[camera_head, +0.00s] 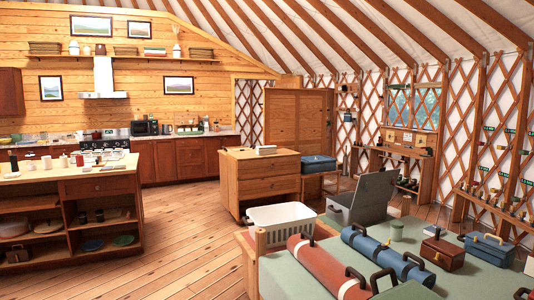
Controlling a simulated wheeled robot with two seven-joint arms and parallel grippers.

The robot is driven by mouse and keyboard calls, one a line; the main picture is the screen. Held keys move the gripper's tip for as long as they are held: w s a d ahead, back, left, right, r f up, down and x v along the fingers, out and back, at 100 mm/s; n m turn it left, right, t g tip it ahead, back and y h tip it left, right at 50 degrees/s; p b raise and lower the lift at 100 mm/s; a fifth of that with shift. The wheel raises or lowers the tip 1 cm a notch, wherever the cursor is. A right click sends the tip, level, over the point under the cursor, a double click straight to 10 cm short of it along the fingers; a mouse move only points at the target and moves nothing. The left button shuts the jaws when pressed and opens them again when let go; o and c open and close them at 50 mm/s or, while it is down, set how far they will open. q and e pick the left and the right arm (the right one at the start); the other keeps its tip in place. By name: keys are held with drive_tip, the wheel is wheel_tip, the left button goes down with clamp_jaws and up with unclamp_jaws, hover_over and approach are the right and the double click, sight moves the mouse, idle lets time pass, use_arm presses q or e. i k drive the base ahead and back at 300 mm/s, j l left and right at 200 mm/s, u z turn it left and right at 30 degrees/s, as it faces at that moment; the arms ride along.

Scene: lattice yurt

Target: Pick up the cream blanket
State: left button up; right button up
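I cannot make out a cream blanket for certain. A small folded-looking cream item (266,150) lies on the wooden drawer cabinet (262,184), too far off to identify. A red roll with a pale band (325,267) and a blue roll (388,256), both with dark handles or straps, lie on the green-topped table (281,272) in front of me. A whitish item (530,265) is cut off at the right edge. Neither of my grippers is in view.
A white basket (281,222) stands just behind the table. A grey open case (366,198), brown box (442,250), blue toolbox (489,248) and green canister (397,230) are at the table's far side. A kitchen island (70,187) stands left; the wooden floor (185,240) between is clear.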

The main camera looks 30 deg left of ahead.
sight(268, 149)
drive_tip(key=i+j+u, duration=0.75)
drive_tip(key=j+u, duration=0.15)
drive_tip(key=i+j+u, duration=0.2)
drive_tip(key=i+u, duration=0.2)
drive_tip(key=i+j+u, duration=0.1)
drive_tip(key=i+u, duration=0.5)
drive_tip(key=i, duration=2)
drive_tip(key=i+z, duration=0.15)
drive_tip(key=i, duration=0.6)
drive_tip(key=i+z, duration=0.15)
drive_tip(key=i, duration=0.65)
drive_tip(key=i+j+z, duration=0.15)
drive_tip(key=i, duration=0.6)
drive_tip(key=i+l+z, duration=0.15)
drive_tip(key=i+z, duration=0.8)
drive_tip(key=i, duration=0.15)
drive_tip(key=i+j+z, duration=0.25)
drive_tip(key=i+z, duration=0.25)
drive_tip(key=i+l+z, duration=0.2)
drive_tip(key=i, duration=0.8)
drive_tip(key=k+j, duration=0.05)
